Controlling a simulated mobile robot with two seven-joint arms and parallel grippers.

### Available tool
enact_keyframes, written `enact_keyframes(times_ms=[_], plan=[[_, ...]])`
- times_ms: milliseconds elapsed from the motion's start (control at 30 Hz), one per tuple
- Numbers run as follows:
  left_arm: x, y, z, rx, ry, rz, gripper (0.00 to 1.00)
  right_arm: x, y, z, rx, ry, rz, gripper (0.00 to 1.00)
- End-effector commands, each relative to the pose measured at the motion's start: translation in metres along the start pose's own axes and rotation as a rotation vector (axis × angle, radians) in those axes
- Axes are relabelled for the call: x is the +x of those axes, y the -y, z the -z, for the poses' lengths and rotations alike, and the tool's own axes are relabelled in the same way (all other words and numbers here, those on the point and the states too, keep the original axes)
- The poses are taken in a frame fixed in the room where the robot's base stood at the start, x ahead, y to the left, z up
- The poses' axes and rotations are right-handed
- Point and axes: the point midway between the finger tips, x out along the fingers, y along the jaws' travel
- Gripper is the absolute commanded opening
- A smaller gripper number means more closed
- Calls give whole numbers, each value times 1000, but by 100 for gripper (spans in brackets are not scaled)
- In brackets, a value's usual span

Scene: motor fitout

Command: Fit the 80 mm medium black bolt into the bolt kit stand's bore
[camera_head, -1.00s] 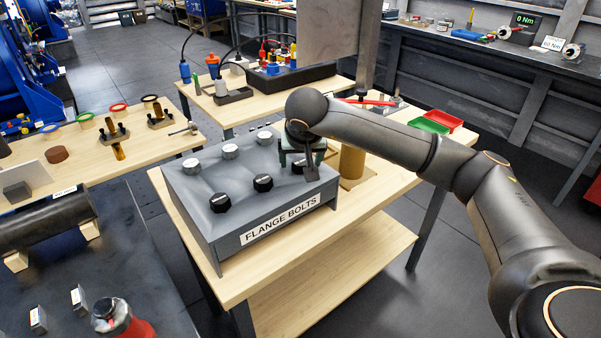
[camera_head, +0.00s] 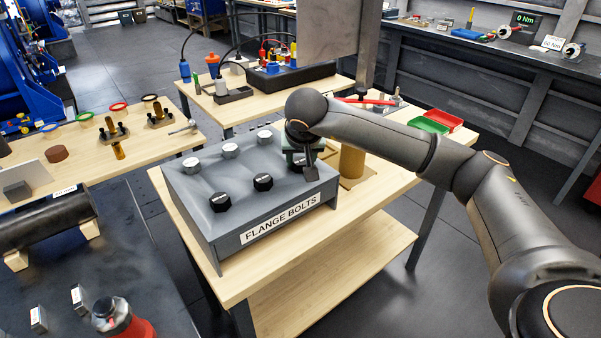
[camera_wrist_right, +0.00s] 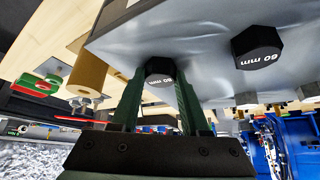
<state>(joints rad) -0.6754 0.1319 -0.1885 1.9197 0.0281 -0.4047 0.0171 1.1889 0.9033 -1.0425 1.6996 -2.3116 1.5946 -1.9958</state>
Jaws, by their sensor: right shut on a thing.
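The grey bolt kit stand (camera_head: 190,210), labelled FLANGE BOLTS, sits on a wooden table and carries black and white bolt heads. My right gripper (camera_head: 304,167) points down at its right end, shut on a black bolt. In the right wrist view this bolt head (camera_wrist_right: 160,72), whose label looks like 80 mm, is between the green fingers of the gripper (camera_wrist_right: 161,80), close against the stand's top. I cannot tell how deep its shank sits. Another black bolt (camera_head: 263,183) stands to its left; it also shows in the wrist view (camera_wrist_right: 257,47). My left gripper is out of view.
A tan cylinder (camera_head: 352,162) stands just right of the stand. Green (camera_head: 428,125) and red (camera_head: 443,118) trays lie behind it. A table with brass fittings (camera_head: 118,150) is at the left. The lower shelf (camera_head: 330,275) is bare.

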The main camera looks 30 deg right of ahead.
Motion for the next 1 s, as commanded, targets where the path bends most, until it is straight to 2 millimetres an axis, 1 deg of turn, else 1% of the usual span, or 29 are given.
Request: enact_keyframes(times_ms=[467,567,667,900,1000], plan=[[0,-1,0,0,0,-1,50,-1,0,1,1,-3,1,0],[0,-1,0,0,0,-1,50,-5,0,4,2,-4,2,0],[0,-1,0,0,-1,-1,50,-16,0,12,3,-7,3,0],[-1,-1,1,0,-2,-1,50,-57,1,38,3,-7,3,0],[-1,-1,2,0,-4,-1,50,-71,0,46,2,-5,2,0]])
